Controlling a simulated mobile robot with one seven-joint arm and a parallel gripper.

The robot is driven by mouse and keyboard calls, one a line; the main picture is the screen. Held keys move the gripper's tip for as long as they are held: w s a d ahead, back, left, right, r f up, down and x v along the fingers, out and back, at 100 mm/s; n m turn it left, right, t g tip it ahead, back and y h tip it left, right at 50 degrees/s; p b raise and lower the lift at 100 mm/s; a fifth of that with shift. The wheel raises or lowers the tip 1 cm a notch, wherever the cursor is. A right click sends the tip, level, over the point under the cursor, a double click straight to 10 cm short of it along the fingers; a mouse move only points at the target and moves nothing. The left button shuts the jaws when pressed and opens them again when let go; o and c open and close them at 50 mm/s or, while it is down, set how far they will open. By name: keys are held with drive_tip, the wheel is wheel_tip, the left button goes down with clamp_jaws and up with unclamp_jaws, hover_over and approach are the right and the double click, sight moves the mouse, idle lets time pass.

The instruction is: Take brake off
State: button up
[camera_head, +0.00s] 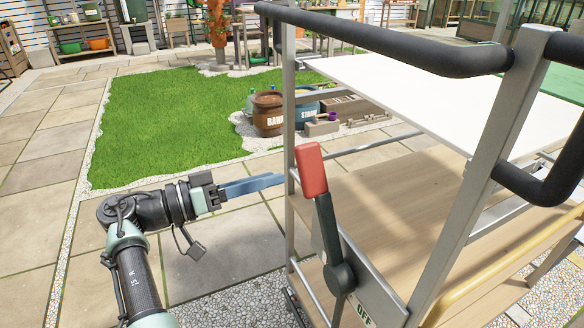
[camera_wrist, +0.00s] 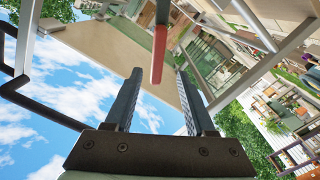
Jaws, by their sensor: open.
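The brake lever has a red grip (camera_head: 311,170) on a dark green shaft (camera_head: 328,228). It stands nearly upright, tilted slightly left, on the near side of the trolley. My gripper (camera_head: 279,181) is open and empty, just left of the lever at about the height of the red grip's lower end. In the wrist view, the red grip (camera_wrist: 159,48) lies ahead, between the lines of my two fingertips (camera_wrist: 159,73). I cannot tell how far it is from them.
The trolley has metal posts (camera_head: 290,100), a black padded handlebar (camera_head: 400,42), a white top (camera_head: 430,85) and a wooden shelf (camera_head: 395,195). One post stands close to my fingertips. Barrel pots (camera_head: 270,112) stand beyond, by the grass (camera_head: 165,115). Paving at left is clear.

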drive_tip(key=shift+v, duration=2.3)
